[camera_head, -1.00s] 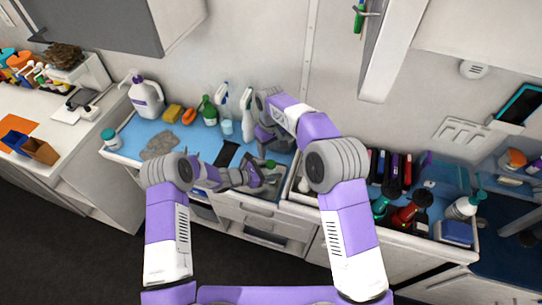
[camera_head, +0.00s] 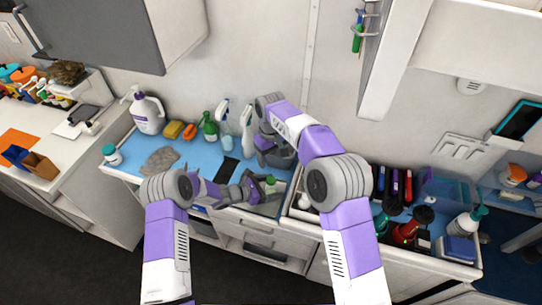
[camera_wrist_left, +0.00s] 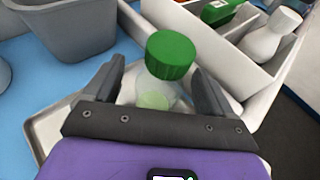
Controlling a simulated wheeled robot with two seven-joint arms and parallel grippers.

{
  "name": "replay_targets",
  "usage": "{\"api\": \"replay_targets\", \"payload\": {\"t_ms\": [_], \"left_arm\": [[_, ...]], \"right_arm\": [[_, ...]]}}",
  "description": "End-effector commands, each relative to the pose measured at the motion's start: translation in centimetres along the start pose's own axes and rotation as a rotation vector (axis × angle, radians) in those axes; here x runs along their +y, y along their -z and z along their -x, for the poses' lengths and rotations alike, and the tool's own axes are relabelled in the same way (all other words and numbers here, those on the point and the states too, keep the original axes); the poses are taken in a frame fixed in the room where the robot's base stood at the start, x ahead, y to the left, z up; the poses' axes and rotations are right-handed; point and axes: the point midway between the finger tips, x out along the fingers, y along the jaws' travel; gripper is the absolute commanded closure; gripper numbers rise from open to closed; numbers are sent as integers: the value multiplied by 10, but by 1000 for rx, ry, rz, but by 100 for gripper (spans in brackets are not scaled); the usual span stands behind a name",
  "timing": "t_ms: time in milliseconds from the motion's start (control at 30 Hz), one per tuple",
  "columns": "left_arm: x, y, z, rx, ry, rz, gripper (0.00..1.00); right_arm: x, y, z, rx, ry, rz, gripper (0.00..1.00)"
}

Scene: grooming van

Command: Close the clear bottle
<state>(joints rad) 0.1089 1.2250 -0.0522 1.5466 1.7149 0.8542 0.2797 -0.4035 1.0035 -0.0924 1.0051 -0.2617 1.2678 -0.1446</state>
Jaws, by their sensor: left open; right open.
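The clear bottle (camera_wrist_left: 150,88) has a green cap (camera_wrist_left: 172,50) on top, and I cannot tell how tightly it sits. The bottle stands between the fingers of my left gripper (camera_wrist_left: 157,72), which are open with one on each side of it. In the head view the bottle (camera_head: 270,189) is small, at the front of the blue counter, beside my left gripper (camera_head: 258,187). My right gripper (camera_head: 264,143) is above and behind the bottle, near a grey tub; its fingers are partly hidden.
The grey tub (camera_wrist_left: 75,32) is close behind the bottle. A light tray (camera_wrist_left: 45,125) lies under the bottle area. A white divided bin (camera_wrist_left: 225,55) holding bottles borders it. Spray bottles (camera_head: 209,127) stand at the back of the blue counter (camera_head: 140,139).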

Motion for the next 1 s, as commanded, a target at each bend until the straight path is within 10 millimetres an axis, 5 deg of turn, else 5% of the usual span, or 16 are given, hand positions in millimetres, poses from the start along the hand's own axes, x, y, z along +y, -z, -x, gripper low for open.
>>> {"api": "replay_targets", "payload": {"t_ms": [167,600,1000], "left_arm": [[1,0,8,0,-1,0,15],[1,0,71,-1,-2,0,15],[0,0,76,0,0,0,15]], "right_arm": [[0,0,0,0,0,0,36],[0,0,0,0,0,0,36],[0,0,0,0,0,0,36]]}}
